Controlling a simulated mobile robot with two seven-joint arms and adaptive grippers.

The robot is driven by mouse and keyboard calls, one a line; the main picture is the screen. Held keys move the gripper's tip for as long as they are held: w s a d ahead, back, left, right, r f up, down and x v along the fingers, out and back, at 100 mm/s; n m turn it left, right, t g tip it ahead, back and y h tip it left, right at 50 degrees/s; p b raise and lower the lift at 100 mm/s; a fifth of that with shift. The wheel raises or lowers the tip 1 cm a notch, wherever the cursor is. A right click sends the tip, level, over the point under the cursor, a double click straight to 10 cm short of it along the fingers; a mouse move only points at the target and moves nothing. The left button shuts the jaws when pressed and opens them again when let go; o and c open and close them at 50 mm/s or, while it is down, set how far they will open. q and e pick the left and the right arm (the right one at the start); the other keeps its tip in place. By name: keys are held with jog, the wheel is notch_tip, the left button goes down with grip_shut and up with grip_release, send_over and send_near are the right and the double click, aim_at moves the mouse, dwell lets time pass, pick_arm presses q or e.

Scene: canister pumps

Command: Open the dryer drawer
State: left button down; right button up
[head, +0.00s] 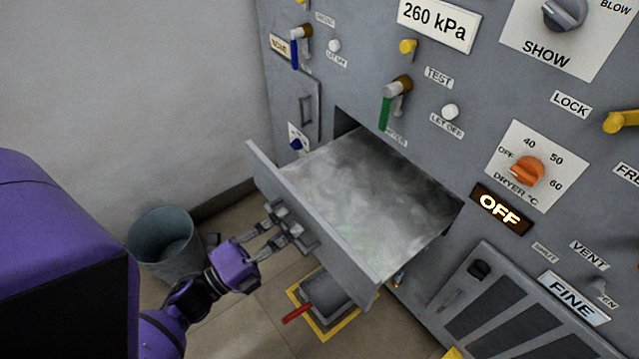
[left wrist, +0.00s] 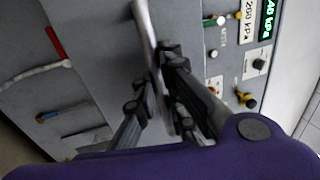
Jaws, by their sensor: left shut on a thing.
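The dryer drawer (head: 360,190) stands pulled well out of the grey panel in the head view. Its inside looks grey, mottled and cloudy. My left gripper (head: 284,224) is at the outer side of the drawer front (head: 325,232), with its fingers against the handle area. In the left wrist view my left gripper (left wrist: 165,85) is shut around a pale bar (left wrist: 147,32), which looks like the drawer handle. The fingers hide much of the handle in the head view. My right gripper is not in view.
A grey bucket (head: 165,240) stands on the floor at the left wall. The panel carries a green-handled valve (head: 387,108), an orange dryer dial (head: 527,172) and an OFF sign (head: 500,209).

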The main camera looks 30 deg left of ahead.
pick_arm(q)
jog(key=r+v, duration=0.1)
jog(key=v, duration=0.8)
jog(key=shift+s+r, duration=0.15)
jog(key=shift+r, duration=0.2)
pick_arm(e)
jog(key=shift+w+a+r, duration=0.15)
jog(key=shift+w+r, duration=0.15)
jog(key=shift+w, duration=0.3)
pick_arm(q)
jog(key=c, duration=1.8)
grip_release()
jog(key=shift+c, duration=0.2)
jog(key=v, duration=1.2)
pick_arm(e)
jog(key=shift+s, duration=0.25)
